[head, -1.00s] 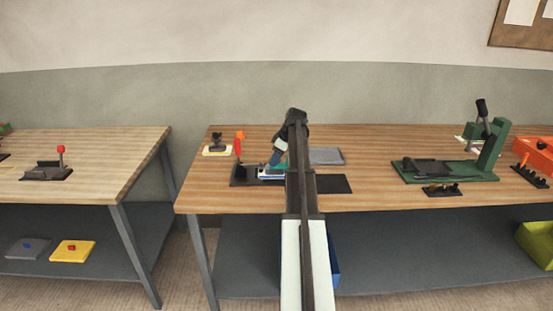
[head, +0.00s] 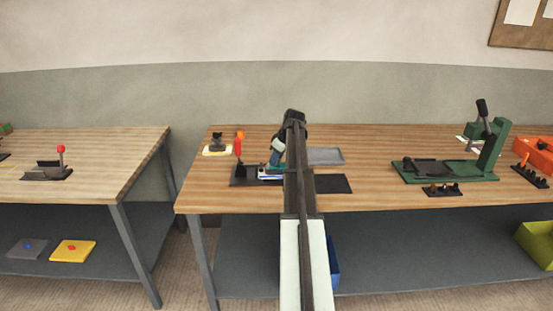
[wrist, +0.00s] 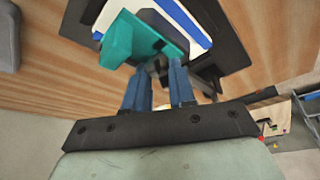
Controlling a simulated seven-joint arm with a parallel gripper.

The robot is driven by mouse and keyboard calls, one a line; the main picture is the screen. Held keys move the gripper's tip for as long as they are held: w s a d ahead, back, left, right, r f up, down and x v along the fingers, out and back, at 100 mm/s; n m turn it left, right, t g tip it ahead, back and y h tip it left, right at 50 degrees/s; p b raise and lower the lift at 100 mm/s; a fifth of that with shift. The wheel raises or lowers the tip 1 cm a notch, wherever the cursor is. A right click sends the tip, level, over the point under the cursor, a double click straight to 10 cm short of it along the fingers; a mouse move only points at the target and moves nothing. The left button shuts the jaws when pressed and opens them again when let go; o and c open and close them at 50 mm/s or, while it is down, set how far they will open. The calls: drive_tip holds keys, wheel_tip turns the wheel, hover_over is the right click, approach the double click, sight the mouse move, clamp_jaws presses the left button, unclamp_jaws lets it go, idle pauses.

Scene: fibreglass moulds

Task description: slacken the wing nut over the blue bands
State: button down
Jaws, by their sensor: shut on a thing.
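The white block with blue bands (wrist: 185,18) sits on a dark base; in the head view the block (head: 270,178) shows just left of my arm. A teal piece (wrist: 130,40) lies across the banded block, near my fingertips. My gripper (wrist: 158,72) has two blue fingers, close together at a small greyish part between their tips. This part appears to be the wing nut, but the fingers and shadow mostly hide it. In the head view my gripper (head: 274,163) is low over the block, and my arm hides its right side.
A red-orange upright handle (head: 238,145) stands just left of the block. A grey tray (head: 326,156) and a dark mat (head: 333,183) lie to the right. A green press-like stand (head: 487,150) is farther right. Wood between mat and stand is clear.

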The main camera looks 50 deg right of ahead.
drive_tip(key=c, duration=0.9)
unclamp_jaws()
drive_tip(key=shift+c, duration=0.2)
drive_tip(key=a+v, duration=0.1)
drive_tip(key=v, duration=1.2)
drive_tip(key=shift+d+r, duration=0.45)
drive_tip(key=shift+d, duration=0.05)
